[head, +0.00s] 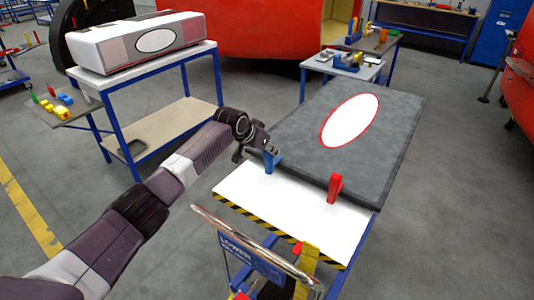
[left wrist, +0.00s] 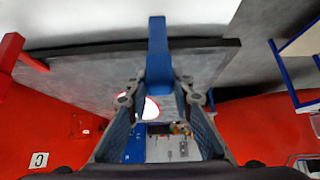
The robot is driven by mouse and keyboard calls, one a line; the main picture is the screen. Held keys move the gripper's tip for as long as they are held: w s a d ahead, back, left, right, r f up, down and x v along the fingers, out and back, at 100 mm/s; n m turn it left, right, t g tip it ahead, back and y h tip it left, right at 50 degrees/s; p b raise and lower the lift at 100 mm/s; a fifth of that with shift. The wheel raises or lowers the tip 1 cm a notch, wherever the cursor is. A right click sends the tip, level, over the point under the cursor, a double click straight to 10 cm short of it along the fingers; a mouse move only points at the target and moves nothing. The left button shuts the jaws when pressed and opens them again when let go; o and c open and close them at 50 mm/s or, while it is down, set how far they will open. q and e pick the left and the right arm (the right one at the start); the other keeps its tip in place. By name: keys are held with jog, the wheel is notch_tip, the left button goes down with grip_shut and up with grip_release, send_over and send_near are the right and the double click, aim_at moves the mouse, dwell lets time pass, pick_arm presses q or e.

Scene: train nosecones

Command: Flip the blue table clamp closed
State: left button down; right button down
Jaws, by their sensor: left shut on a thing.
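The blue table clamp (head: 272,163) is at the near left edge of a dark grey panel (head: 310,165) on a white-topped table. In the left wrist view the blue clamp (left wrist: 158,50) runs from the table edge to between my fingers. My left gripper (head: 269,150) is shut on its handle; it also shows in the left wrist view (left wrist: 159,92). The gripper partly hides the clamp in the head view, so its exact angle is hard to tell. My right gripper is not in view.
A red clamp (head: 335,188) stands at the panel's near edge, right of the blue one. The white table (head: 290,210) has a striped front edge and a metal handle bar (head: 255,243) before it. A side table (head: 140,72) holding a white box (head: 150,42) stands left.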

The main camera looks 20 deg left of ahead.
pick_arm(q)
jog(key=shift+w+d+g, duration=0.15)
jog(key=shift+w+g, duration=0.05)
jog(key=shift+g, duration=0.1)
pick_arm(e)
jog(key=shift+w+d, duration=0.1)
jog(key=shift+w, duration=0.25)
pick_arm(q)
jog(key=shift+w, duration=0.1)
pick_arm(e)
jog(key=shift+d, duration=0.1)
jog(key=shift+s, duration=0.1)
pick_arm(q)
jog(key=c, duration=1.7)
grip_release()
jog(key=shift+w+f, duration=0.1)
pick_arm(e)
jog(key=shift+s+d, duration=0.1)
pick_arm(q)
jog(key=v, duration=1.2)
jog(key=shift+w+d, duration=0.15)
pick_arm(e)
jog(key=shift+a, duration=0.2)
